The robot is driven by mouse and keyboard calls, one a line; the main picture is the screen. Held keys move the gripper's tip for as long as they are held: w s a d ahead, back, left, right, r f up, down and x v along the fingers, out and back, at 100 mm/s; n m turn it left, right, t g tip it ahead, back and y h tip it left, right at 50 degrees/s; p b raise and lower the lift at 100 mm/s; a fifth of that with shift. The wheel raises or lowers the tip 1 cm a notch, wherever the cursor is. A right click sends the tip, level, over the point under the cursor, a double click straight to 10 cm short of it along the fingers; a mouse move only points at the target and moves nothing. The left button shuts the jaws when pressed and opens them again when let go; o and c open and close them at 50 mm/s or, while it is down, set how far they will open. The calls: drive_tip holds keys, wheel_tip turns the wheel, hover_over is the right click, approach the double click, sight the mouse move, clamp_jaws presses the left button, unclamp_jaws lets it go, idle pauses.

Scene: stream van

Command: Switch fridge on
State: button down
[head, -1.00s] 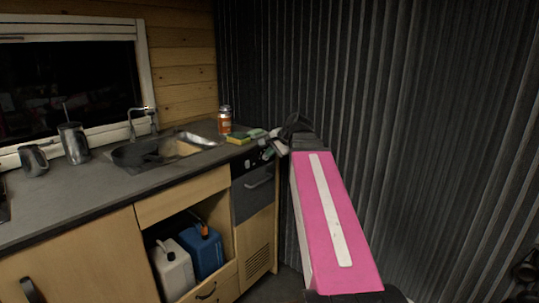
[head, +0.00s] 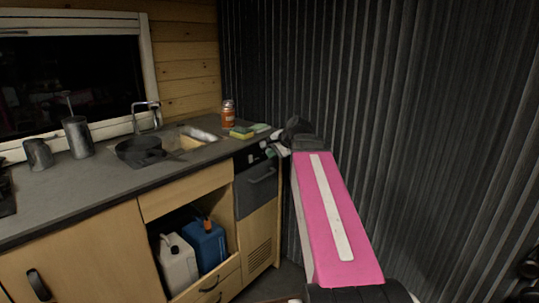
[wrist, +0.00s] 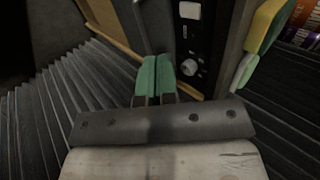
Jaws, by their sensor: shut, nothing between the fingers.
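The fridge (head: 256,190) is a dark-fronted unit with a handle, built into the right end of the kitchen counter. Its black control panel shows in the wrist view (wrist: 187,45), with a round pale knob (wrist: 190,67) and a white rectangular part (wrist: 190,10) farther along. My gripper (wrist: 156,62) has green fingertips, pressed together and empty. In the wrist view they lie just left of the knob, with a small gap in the picture. In the head view my gripper (head: 276,151) is at the panel's right end, and my arm partly hides that corner.
A yellow-green sponge (head: 242,132) and an orange jar (head: 228,114) stand on the counter above the fridge. A pan (head: 140,150) sits near the sink. Dark corrugated wall (head: 400,110) runs close behind and right of my arm.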

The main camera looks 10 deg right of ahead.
sight(251, 160)
drive_tip(key=shift+w+a+r+x, duration=0.2)
drive_tip(key=shift+w+r+x, duration=0.1)
drive_tip(key=shift+x, duration=1.55)
drive_tip(key=shift+w+a+r+x, duration=0.2)
drive_tip(key=shift+r+x, duration=0.1)
drive_tip(key=shift+x, duration=1.5)
drive_tip(key=shift+w+a+r+x, duration=0.2)
drive_tip(key=shift+w+r+x, duration=0.1)
drive_tip(key=shift+x, duration=1.55)
drive_tip(key=shift+w+a+f, duration=0.1)
drive_tip(key=shift+w, duration=0.05)
drive_tip(key=shift+r, duration=0.85)
